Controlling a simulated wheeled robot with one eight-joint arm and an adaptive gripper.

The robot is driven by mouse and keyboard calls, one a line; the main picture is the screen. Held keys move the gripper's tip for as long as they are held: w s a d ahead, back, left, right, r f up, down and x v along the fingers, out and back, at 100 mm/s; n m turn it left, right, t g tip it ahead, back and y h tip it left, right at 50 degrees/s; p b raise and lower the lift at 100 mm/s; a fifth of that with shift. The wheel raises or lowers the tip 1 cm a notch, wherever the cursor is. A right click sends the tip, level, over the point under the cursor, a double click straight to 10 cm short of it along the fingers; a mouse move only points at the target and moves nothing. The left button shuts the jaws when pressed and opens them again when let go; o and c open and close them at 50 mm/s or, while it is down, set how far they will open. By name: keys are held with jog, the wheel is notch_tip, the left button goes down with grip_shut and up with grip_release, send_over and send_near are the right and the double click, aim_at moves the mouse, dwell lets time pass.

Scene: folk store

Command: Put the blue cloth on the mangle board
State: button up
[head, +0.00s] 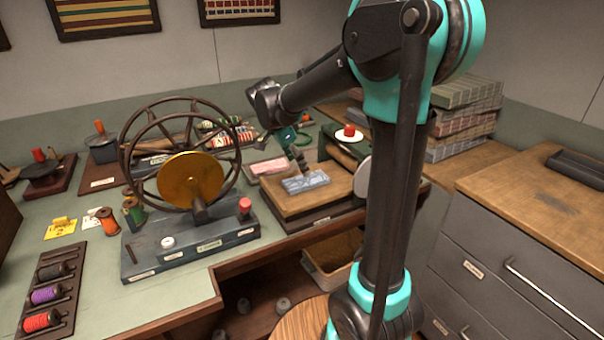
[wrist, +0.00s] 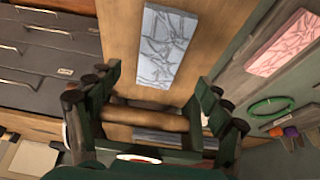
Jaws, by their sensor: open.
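The blue cloth (head: 305,182) is a flat, pale blue rectangle with a creased pattern. In the wrist view the blue cloth (wrist: 168,48) lies ahead of the jaws on the wood. My gripper (wrist: 157,84) is open and empty, with its fingers apart. In the head view my gripper (head: 295,154) hangs over the area behind the blue cloth. A wooden roller (wrist: 145,116) shows between the fingers in the wrist view. I cannot tell for sure which wooden part is the mangle board.
A pink cloth (head: 270,166) lies left of the blue one. A spoked wheel (head: 130,150) with a brass disc stands on a grey base at left. Thread spools sit front left. Stacked boxes (head: 465,120) stand at right. The right wooden cabinet top (head: 535,195) has free room.

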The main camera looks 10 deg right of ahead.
jog(key=v, duration=0.5)
jog(key=shift+a+r, duration=0.1)
jog(key=shift+r, duration=0.3)
jog(key=shift+c, duration=0.6)
dwell(1.2)
